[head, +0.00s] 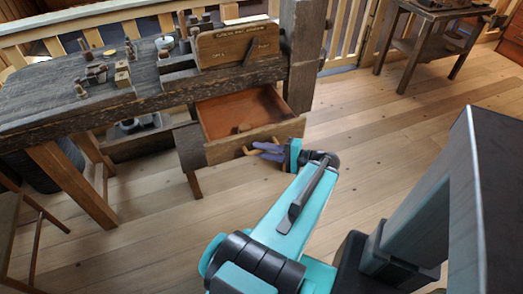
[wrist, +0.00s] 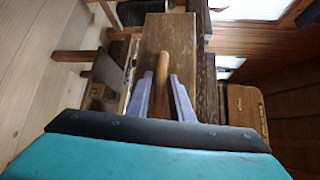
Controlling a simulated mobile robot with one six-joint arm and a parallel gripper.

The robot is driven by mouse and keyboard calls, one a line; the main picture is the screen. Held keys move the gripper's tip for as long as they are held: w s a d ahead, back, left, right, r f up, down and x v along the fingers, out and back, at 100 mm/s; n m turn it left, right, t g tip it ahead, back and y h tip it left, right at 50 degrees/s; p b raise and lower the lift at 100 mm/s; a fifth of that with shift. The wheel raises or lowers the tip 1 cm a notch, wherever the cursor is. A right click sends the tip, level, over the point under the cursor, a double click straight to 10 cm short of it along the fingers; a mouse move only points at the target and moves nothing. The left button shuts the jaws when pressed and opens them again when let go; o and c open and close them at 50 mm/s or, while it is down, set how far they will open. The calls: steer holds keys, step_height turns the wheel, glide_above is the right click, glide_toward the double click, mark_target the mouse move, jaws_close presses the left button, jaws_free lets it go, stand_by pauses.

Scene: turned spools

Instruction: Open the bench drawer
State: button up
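The bench drawer (head: 235,110) is pulled well out from under the workbench, and its reddish-brown inside shows. Its wooden front (head: 225,150) faces me; the front also fills the middle of the wrist view (wrist: 183,40). My gripper (head: 266,151) is at the right part of the front. In the wrist view its two purple fingers (wrist: 164,92) lie on either side of the drawer's wooden handle (wrist: 162,68) and appear shut on it. The fingers partly cover the handle in the head view.
The workbench (head: 70,95) carries several turned pieces and a wooden sign board (head: 238,44). A small wooden piece (head: 241,128) lies in the drawer. A thick post (head: 302,50) stands at the bench's right end. The plank floor (head: 375,125) to the right is clear.

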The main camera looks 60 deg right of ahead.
steer(key=s+r, duration=0.1)
steer(key=s, duration=1)
steer(key=shift+s+d+r+p, duration=0.3)
steer(key=shift+d+p, duration=0.05)
steer(key=shift+d, duration=0.1)
steer(key=w+a+f+n+g+y, duration=0.2)
steer(key=w+a+f+g+y, duration=0.2)
steer(key=w+a+f, duration=0.5)
steer(key=w+a+f+n+g+y, duration=0.3)
steer(key=w+a+f+g, duration=0.25)
steer(key=w+a, duration=0.5)
steer(key=w+a+f+n+g+p, duration=0.1)
steer(key=a+f+n+g, duration=0.1)
steer(key=a+f+g, duration=0.3)
steer(key=w+a+f+n, duration=0.1)
steer(key=a+f, duration=0.2)
steer(key=a, duration=0.4)
steer(key=s+a+f+n+g+h, duration=0.3)
steer(key=a+f+n+h, duration=0.1)
steer(key=a, duration=0.4)
steer(key=s+a+f+n+g+h+p, duration=0.1)
steer(key=s+a+f+n+g+h, duration=0.2)
steer(key=a+f+n, duration=0.3)
steer(key=shift+s+a+n+g+h, duration=0.3)
steer(key=shift+a+n+g+h, duration=0.1)
steer(key=shift+a+g+h, duration=0.4)
